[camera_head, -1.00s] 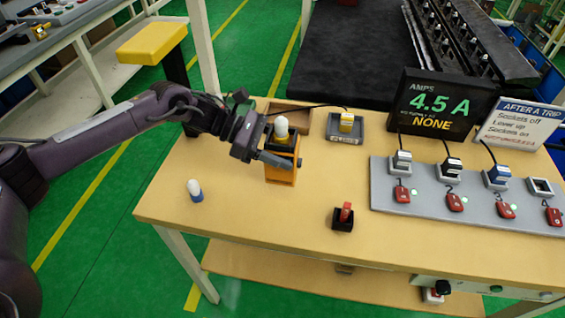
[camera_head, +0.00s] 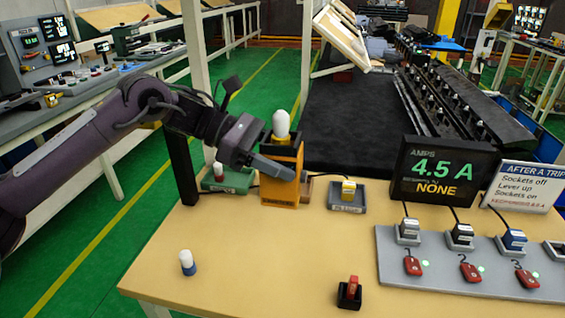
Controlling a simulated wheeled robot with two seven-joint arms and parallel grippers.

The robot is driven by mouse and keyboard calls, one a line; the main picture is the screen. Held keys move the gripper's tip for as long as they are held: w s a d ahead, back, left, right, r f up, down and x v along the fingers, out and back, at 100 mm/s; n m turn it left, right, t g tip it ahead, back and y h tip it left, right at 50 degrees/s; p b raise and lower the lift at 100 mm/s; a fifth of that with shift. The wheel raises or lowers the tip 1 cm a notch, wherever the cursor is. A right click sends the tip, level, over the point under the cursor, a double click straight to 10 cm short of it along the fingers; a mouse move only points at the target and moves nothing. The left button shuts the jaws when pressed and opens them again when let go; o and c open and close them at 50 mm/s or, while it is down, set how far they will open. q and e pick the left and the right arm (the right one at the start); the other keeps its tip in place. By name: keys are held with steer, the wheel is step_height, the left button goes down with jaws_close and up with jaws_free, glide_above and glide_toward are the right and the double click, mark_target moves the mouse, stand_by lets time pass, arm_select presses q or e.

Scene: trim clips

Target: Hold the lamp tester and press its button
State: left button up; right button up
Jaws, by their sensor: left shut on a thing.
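The lamp tester (camera_head: 284,185) is an upright orange-and-black box with a white bulb on top. My left gripper (camera_head: 275,168) is shut on it from the left, with a grey finger across its front. The tester appears held above the table, near its back edge. I cannot make out its button; the finger hides part of the front. My right gripper is not in view.
A blue-and-white bulb (camera_head: 188,263) and a red switch in a black base (camera_head: 350,292) stand on the table (camera_head: 260,250). Behind are a green box (camera_head: 228,180) and a yellow plug on a grey base (camera_head: 348,195). A socket strip (camera_head: 450,278), an amps display (camera_head: 442,172) and a sign (camera_head: 521,187) are at right.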

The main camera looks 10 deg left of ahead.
mark_target(283, 200)
arm_select(q)
steer(key=shift+f+b, duration=1.4)
steer(key=shift+f, duration=0.4)
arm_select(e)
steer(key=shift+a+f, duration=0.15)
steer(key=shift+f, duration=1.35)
arm_select(q)
steer(key=shift+f+b, duration=1.55)
steer(key=shift+f, duration=0.3)
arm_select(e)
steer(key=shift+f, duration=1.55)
arm_select(q)
steer(key=shift+f+b, duration=0.35)
steer(key=shift+f, duration=0.1)
steer(key=shift+f+b, duration=0.45)
steer(key=shift+f, duration=0.1)
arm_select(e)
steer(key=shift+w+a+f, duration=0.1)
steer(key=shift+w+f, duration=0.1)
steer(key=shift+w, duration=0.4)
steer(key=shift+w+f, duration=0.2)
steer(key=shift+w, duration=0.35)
arm_select(q)
steer(key=shift+f, duration=0.15)
steer(key=shift+f+b, duration=0.35)
steer(key=shift+b, duration=0.1)
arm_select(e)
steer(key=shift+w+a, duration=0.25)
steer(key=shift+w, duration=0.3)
